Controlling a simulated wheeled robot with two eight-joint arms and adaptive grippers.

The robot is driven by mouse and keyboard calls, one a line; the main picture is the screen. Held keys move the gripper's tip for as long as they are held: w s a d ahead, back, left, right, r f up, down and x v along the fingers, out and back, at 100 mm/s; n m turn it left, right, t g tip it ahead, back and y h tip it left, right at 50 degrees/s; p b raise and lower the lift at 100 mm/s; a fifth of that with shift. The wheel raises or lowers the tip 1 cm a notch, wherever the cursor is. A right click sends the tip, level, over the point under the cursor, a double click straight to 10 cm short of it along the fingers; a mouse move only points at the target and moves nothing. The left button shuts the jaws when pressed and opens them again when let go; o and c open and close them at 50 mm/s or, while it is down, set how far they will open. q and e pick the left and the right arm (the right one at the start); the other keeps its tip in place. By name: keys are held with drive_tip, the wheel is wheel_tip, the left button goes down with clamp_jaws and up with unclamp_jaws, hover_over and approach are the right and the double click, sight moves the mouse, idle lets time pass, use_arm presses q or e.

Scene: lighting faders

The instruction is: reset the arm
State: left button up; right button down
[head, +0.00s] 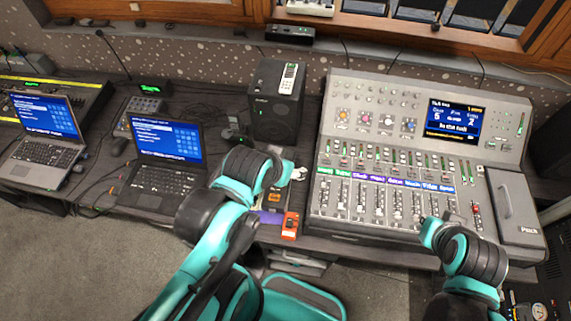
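My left arm (215,245) comes in from the bottom and bends over the table between the right-hand laptop and the mixing console. Its teal and black end (250,170) hangs near the black speaker. My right arm (475,260) comes in from the bottom right, and its upper end is near the console's front right corner. No held object shows at either arm.
The lighting console (400,160) with faders and a lit screen fills the right of the table. A speaker (275,100), two open laptops (165,145) (45,130) and a small orange box (290,225) stand left of it. Grey floor (60,260) is open at lower left.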

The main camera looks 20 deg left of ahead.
wheel_tip(320, 180, down, 14)
drive_tip(key=b, duration=1.4)
drive_tip(key=shift+f+b, duration=0.25)
drive_tip(key=shift+b, duration=0.05)
